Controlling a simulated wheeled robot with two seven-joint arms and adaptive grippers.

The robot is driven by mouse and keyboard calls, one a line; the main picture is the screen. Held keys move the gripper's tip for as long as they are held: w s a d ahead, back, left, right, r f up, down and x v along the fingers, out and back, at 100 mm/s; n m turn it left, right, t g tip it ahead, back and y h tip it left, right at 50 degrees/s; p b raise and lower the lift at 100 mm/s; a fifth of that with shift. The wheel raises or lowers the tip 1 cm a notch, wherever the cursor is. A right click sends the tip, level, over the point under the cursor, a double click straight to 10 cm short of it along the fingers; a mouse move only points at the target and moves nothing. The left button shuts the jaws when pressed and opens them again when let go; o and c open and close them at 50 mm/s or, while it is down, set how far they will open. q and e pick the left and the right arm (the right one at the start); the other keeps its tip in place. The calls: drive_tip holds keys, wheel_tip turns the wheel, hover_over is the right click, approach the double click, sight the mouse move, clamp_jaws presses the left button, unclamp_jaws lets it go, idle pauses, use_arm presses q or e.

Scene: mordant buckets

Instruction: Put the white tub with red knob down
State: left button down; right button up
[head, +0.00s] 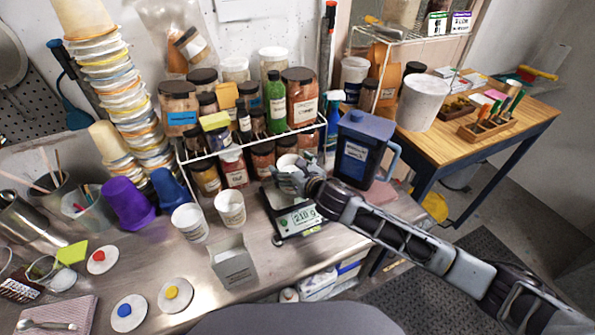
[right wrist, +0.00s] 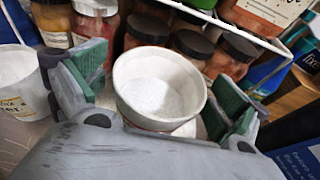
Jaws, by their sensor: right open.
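A white open tub (head: 287,161) with white contents stands over the digital scale (head: 301,219), whose display appears to read 210 g. In the right wrist view the tub (right wrist: 158,88) sits between green finger pads, with no lid or knob showing on it. My right gripper (head: 291,181) is open around this tub; a gap shows beside at least the left pad. The tub's underside is hidden. A white lid with a red knob (head: 101,260) lies on the counter at the left. My left gripper is not in view.
Two white tubs (head: 230,208) (head: 189,222) stand left of the scale, near a grey box (head: 233,262). A jar rack (head: 250,147) stands behind, a blue jug (head: 356,150) to the right. Lids with yellow (head: 174,296) and blue (head: 128,314) knobs lie in front.

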drive_tip(key=shift+s+r, duration=0.1)
drive_tip(key=b+v, duration=0.1)
drive_tip(key=v, duration=1.1)
idle(0.4)
idle(0.7)
